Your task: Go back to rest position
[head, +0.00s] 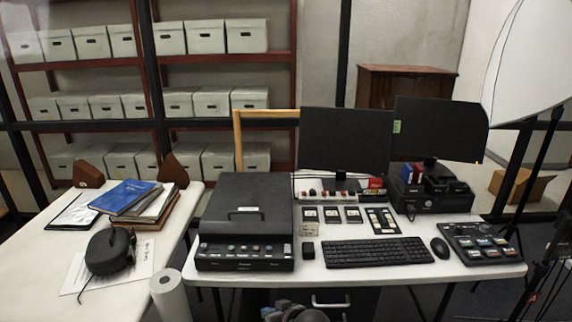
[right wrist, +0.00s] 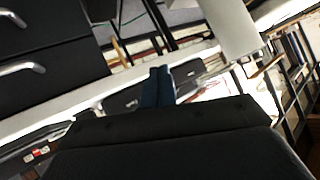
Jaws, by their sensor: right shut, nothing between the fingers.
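My right gripper (head: 290,314) shows only in part at the bottom edge of the head view, low in front of the desk. In the right wrist view its two dark fingers (right wrist: 158,82) are together, shut and empty. They touch nothing that I can see. My left gripper is not in view. Archival boxes (head: 246,36) stand in rows on the shelves at the back.
The white desk (head: 340,275) holds a black scanner-like machine (head: 243,222), a keyboard (head: 376,252), a mouse (head: 440,247) and two monitors (head: 345,140). Drawers (right wrist: 50,55) sit close in the right wrist view.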

